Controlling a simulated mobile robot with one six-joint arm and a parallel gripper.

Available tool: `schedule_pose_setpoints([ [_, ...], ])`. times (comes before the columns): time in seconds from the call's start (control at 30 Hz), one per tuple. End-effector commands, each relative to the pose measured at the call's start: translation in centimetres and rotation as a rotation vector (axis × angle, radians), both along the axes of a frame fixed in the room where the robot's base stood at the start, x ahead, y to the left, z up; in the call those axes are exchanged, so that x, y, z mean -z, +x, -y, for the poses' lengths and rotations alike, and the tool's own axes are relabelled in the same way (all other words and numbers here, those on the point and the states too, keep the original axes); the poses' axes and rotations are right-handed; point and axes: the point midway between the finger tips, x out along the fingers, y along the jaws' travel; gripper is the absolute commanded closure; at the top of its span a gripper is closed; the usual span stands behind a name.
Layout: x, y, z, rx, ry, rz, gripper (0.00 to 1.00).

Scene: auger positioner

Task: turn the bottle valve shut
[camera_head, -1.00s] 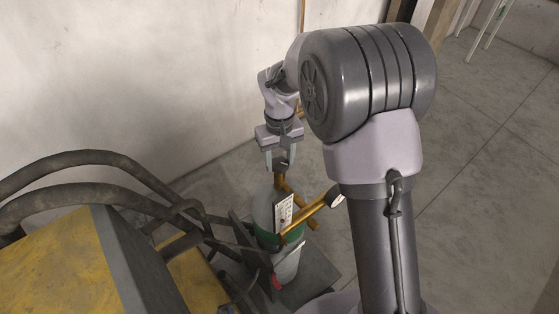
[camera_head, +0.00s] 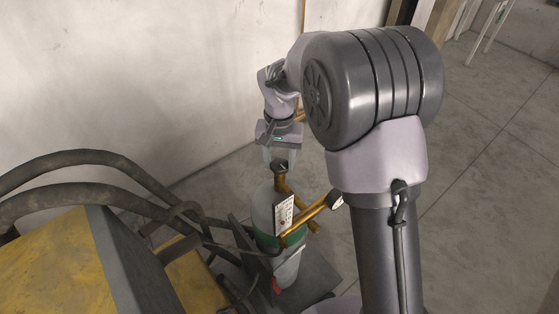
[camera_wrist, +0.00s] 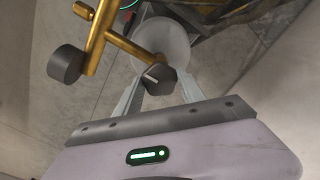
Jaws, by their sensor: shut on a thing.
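The gas bottle (camera_head: 262,212) stands upright, pale with a green band and a white label. Its dark valve knob (camera_head: 281,168) sits on top of the brass fitting (camera_head: 281,184). My gripper (camera_head: 279,158) points down over the bottle with its fingers at the knob. In the wrist view, the dark knob (camera_wrist: 156,79) with a pale line across its top lies between the fingertips of my gripper (camera_wrist: 158,86). The fingers are shut on it. The bottle's pale body (camera_wrist: 166,38) shows beyond the knob.
A brass arm (camera_head: 318,210) with a round gauge (camera_head: 335,198) sticks out beside the bottle; the gauge (camera_wrist: 67,64) is left in the wrist view. Thick dark hoses (camera_head: 110,160) and a yellow machine (camera_head: 50,268) stand left. A wall is behind; floor is open at right.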

Motion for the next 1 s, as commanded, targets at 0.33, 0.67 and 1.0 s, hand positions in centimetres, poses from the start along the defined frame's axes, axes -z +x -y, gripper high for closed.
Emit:
schedule_pose_setpoints([
  [0.33, -0.1, 0.1, 0.0, 0.005, 0.001, 0.002, 0.94],
  [0.67, 0.0, 0.0, 0.0, 0.004, 0.001, 0.001, 0.32],
  [1.0, -4.1, 0.1, 0.0, 0.003, 0.002, 0.006, 0.32],
])
